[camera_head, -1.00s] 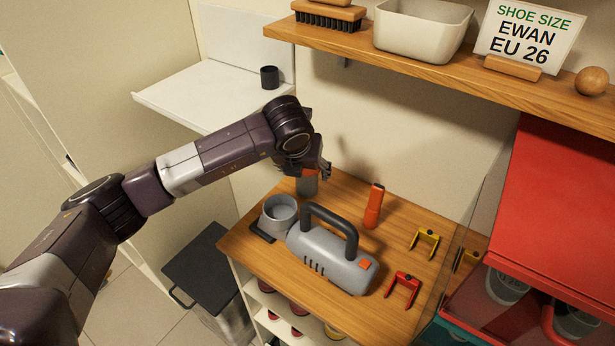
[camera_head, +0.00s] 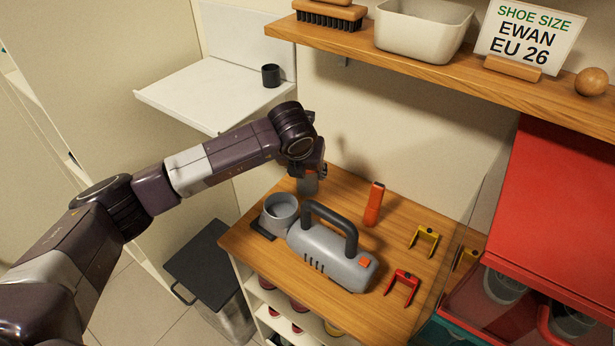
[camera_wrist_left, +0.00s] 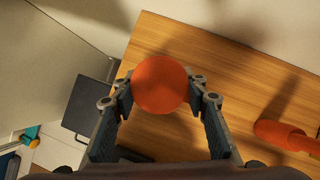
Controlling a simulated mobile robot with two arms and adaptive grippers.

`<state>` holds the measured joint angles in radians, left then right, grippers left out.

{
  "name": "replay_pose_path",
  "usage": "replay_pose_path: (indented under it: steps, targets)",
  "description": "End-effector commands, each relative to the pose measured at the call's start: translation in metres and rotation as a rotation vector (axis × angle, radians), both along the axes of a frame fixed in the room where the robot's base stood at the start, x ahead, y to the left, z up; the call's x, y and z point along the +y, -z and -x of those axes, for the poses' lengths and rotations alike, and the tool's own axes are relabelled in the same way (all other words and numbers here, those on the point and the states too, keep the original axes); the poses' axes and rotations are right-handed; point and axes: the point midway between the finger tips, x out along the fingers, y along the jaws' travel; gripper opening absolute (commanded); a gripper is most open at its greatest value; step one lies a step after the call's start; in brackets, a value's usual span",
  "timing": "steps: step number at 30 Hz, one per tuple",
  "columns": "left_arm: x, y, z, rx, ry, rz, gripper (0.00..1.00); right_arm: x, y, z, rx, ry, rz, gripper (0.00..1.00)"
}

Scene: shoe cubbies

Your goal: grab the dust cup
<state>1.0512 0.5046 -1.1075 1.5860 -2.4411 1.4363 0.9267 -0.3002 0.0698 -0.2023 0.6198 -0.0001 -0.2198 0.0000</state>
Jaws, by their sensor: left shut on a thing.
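The dust cup (camera_head: 309,185) looks like a grey cylinder with an orange top. It is upright at the back left of the wooden counter, its upper part hidden by my gripper in the head view. In the left wrist view its round orange top (camera_wrist_left: 161,84) sits between the two fingers. My left gripper (camera_head: 311,170) comes from above and is shut on it; it also shows in the left wrist view (camera_wrist_left: 160,92). I cannot tell whether the cup's base touches the counter. My right gripper is not in view.
A grey vacuum body (camera_head: 330,258) with a dark handle and an open grey ring holder (camera_head: 279,212) stand in front of the cup. An orange upright tool (camera_head: 374,204) and yellow (camera_head: 424,241) and red clips (camera_head: 402,287) are to the right. A wooden shelf (camera_head: 430,62) overhangs behind.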

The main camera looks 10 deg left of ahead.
Motion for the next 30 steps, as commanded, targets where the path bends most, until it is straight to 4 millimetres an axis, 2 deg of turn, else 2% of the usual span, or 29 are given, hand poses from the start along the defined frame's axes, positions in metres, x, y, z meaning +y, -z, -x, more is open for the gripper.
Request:
replay_pose_path:
  steps: [5, 15, 18, 23, 30]
  targets:
    - [0.000, -0.010, -0.001, -0.003, 0.000, 0.001, 0.16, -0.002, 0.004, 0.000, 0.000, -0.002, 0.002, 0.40]
    - [-0.001, -0.074, -0.001, -0.006, 0.002, 0.001, 0.16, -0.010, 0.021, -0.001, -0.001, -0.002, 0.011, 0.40]
    - [-0.001, -0.088, -0.001, -0.004, 0.001, 0.000, 0.16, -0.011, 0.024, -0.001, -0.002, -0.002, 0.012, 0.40]
    - [0.000, -0.099, 0.000, -0.002, 0.000, 0.000, 0.16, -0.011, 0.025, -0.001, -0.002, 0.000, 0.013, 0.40]
    - [0.000, -0.101, 0.000, -0.001, 0.000, 0.000, 0.16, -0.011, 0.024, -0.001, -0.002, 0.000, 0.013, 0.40]
